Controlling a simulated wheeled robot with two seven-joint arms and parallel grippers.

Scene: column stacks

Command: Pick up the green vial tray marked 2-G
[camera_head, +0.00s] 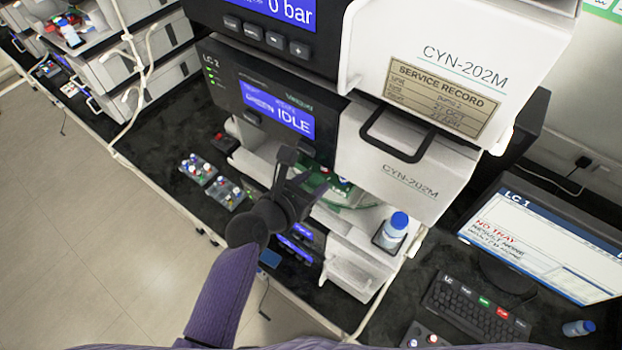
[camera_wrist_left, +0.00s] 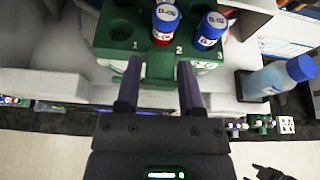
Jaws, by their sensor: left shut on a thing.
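The green vial tray (camera_head: 345,197) sits in the open bay of the LC 2 unit, partly hidden by my left gripper (camera_head: 296,170). In the left wrist view the tray (camera_wrist_left: 118,32) has numbered holes. A red vial with a blue cap (camera_wrist_left: 163,38) and a blue-capped blue vial (camera_wrist_left: 210,32) stand in it. My left gripper (camera_wrist_left: 160,72) is shut on the tray's front side.
A blue-capped bottle (camera_head: 394,229) stands in a dark holder right of the tray. Two small vial racks (camera_head: 198,169) (camera_head: 226,193) lie on the dark bench to the left. The upper LC unit (camera_head: 270,105) overhangs the bay. A monitor (camera_head: 540,245) and keyboard (camera_head: 475,310) are at right.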

